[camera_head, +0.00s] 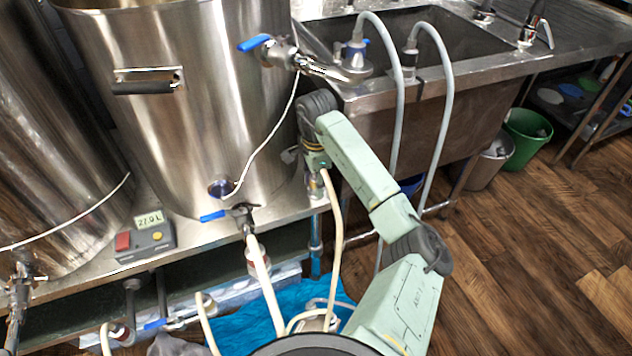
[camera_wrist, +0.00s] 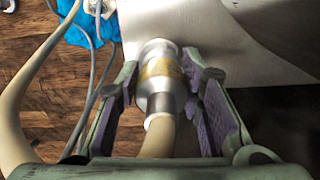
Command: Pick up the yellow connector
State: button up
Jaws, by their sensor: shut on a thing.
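The yellow connector (camera_wrist: 160,72) is a silver, cylindrical hose fitting with a yellow band, in the middle of the wrist view. A cream hose (camera_wrist: 158,138) runs from its near end toward the camera. My gripper (camera_wrist: 163,62) has its purple-padded fingers on either side of the fitting and is shut on it. In the head view my gripper (camera_head: 315,165) is at the right of the large steel kettle, by the bench edge. A cream hose (camera_head: 335,235) hangs down from there.
The steel kettle (camera_head: 200,90) has a valve with a blue handle (camera_head: 254,43) at its upper right. A lower valve (camera_head: 240,215) carries another hose. The sink (camera_head: 440,45) with two grey hoses stands to the right. A control box (camera_head: 145,243) sits on the bench.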

jog(key=shift+r, duration=0.5)
notch_tip(320, 180, up, 2)
jog(key=shift+w+r+b, duration=0.1)
jog(key=shift+r+b, duration=0.1)
jog(key=shift+b, duration=0.35)
jog(key=s+d+r+b, duration=0.1)
jog(key=s+b, duration=0.2)
jog(key=s, duration=1.3)
jog(key=shift+r, duration=0.3)
jog(key=shift+s, duration=0.1)
jog(key=shift+r+p, duration=0.65)
jog(key=shift+r, duration=1.6)
